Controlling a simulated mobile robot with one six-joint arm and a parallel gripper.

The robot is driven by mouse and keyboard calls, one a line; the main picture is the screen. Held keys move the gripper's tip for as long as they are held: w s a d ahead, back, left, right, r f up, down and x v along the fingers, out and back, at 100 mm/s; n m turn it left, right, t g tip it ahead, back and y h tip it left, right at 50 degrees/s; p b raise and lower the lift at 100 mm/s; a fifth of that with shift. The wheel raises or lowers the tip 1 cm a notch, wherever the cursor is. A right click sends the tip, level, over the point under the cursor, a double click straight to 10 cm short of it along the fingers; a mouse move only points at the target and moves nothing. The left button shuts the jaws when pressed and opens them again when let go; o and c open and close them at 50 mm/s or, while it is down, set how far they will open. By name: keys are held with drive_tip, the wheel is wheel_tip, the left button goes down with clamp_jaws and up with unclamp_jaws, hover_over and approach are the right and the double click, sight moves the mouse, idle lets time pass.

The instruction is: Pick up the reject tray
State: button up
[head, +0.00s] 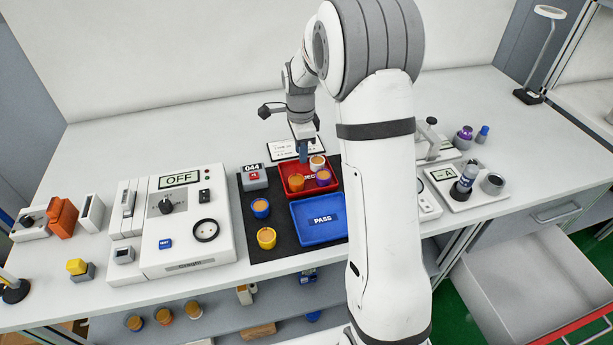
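The reject tray (284,172) is red and lies on a black mat (281,237) in the middle of the table, partly hidden on its right by my arm. It holds an orange cup, a white-rimmed cup and a purple cup, each with brown contents. My gripper (303,158) points down at the tray's back part, near the white-rimmed cup. Its fingers look small and dark blue; I cannot tell whether they are apart or whether they touch the tray.
A blue PASS tray (318,221) lies directly in front of the red tray. A counter marked 044 (254,177) stands close left of the red tray. A white machine reading OFF (187,220) stands further left.

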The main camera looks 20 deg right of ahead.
wheel_tip(320, 180, down, 2)
clamp_jaws()
idle(0.4)
